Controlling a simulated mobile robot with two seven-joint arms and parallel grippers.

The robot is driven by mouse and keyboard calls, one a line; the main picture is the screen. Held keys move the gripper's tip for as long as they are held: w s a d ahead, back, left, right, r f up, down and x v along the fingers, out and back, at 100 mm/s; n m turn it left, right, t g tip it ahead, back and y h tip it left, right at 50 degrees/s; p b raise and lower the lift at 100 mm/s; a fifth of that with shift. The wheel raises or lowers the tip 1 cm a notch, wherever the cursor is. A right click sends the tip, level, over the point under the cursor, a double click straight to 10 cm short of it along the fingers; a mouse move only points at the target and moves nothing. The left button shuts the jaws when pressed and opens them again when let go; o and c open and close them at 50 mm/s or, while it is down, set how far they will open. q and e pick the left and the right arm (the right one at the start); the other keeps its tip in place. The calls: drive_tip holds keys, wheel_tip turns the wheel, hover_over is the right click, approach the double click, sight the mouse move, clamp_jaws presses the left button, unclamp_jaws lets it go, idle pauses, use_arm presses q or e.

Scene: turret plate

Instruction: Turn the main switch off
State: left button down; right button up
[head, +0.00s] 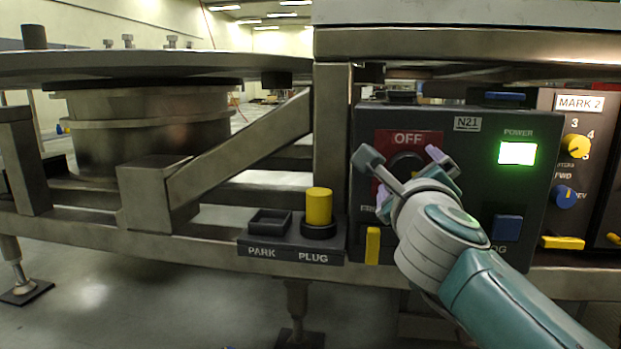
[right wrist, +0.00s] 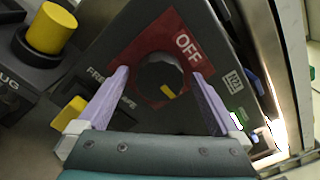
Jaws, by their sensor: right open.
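The main switch is a round black knob (right wrist: 158,78) with a yellow mark, on a red plate (right wrist: 150,42) labelled OFF. In the right wrist view the yellow mark points to the lower right, away from the OFF label. In the head view the knob (head: 404,163) is partly hidden by my right gripper (head: 403,158). That gripper is open, its two lilac fingers one on each side of the knob in the right wrist view (right wrist: 158,74), with visible gaps. I cannot tell how far the fingertips are from the panel. My left gripper is not in view.
The dark control box has a lit green POWER lamp (head: 517,153), a blue button (head: 507,228) and a yellow tab (head: 372,245). A yellow plug (head: 319,206) stands on the PARK/PLUG holder (head: 262,246) to the left. A MARK 2 panel (head: 579,103) is at right.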

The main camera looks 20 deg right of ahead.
drive_tip(key=shift+w, duration=0.1)
drive_tip(key=c, duration=1.3)
drive_tip(key=shift+c, duration=0.2)
drive_tip(key=shift+r, duration=0.1)
drive_tip(key=n+p, duration=0.3)
drive_tip(key=n, duration=0.1)
drive_tip(key=shift+r+p, duration=0.1)
drive_tip(key=shift+p, duration=0.2)
drive_tip(key=n+p, duration=0.2)
drive_tip(key=n, duration=0.2)
drive_tip(key=shift+p, duration=0.35)
drive_tip(key=n+p, duration=0.2)
drive_tip(key=n, duration=0.5)
drive_tip(key=n+p, duration=0.1)
drive_tip(key=n, duration=0.1)
drive_tip(key=shift+f+n, duration=0.2)
drive_tip(key=shift+n, duration=0.5)
